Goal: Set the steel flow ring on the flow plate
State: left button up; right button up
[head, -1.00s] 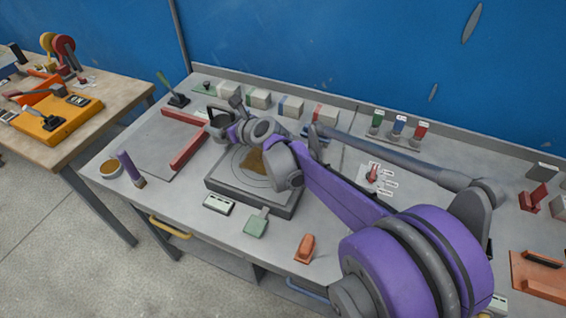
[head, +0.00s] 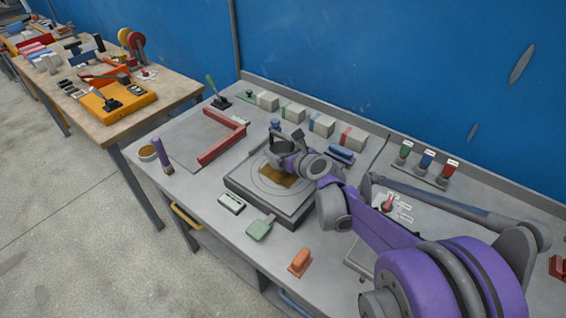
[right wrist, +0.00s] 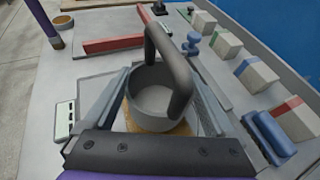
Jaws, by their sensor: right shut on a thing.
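The steel flow ring (head: 279,149) is a grey, open-topped cup shape with a dark arched handle. My right gripper (head: 284,158) is shut on it, and the ring looks upright. In the right wrist view the ring (right wrist: 152,112) sits between the two fingers (right wrist: 155,98), with a brown patch showing just below it. The flow plate (head: 242,178) is a grey square block with circles marked on top and the brown patch (head: 277,177) near its middle. The ring is over the plate's far middle part. I cannot tell whether it touches. My left gripper is not in view.
A red angle bar (head: 222,143) lies left of the plate. Several blocks with coloured bands (head: 321,125) stand along the back. A blue object (head: 341,154) lies behind the plate. A green scraper (head: 260,228) and an orange tool (head: 300,261) lie in front.

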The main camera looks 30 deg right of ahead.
jog(key=shift+f, duration=2.15)
jog(key=shift+s, duration=0.1)
jog(key=shift+f+b, duration=0.25)
jog(key=shift+b, duration=0.15)
jog(key=o, duration=1.3)
jog(key=shift+r, duration=0.1)
jog(key=shift+r, duration=0.1)
jog(key=shift+r, duration=0.2)
jog(key=v, duration=1.2)
jog(key=shift+f+p, duration=0.15)
jog(key=shift+p, duration=0.25)
